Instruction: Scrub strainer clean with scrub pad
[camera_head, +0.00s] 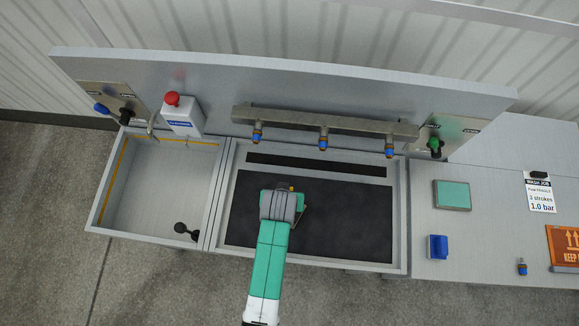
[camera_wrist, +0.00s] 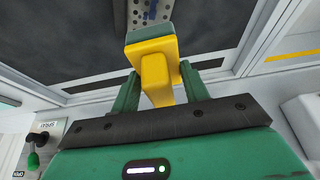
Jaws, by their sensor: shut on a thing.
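My gripper (camera_wrist: 158,84) is shut on the yellow handle of a scrub pad (camera_wrist: 157,66), with a finger on each side. The pad's grey-green end (camera_wrist: 150,35) points away from the gripper. Past it lies a perforated grey metal strip with blue marks, likely the strainer (camera_wrist: 150,10), over the dark mat; only part of it shows. I cannot tell whether pad and strip touch. In the head view my gripper (camera_head: 283,205) is above the dark mat (camera_head: 345,220) of the middle basin.
A metal bar with blue nozzles (camera_head: 325,122) runs along the basin's back. An empty light basin (camera_head: 165,185) is at left, with a red-button box (camera_head: 182,116) behind it. The right bench holds a teal pad (camera_head: 452,195), a blue block (camera_head: 437,247) and a small nozzle (camera_head: 521,267).

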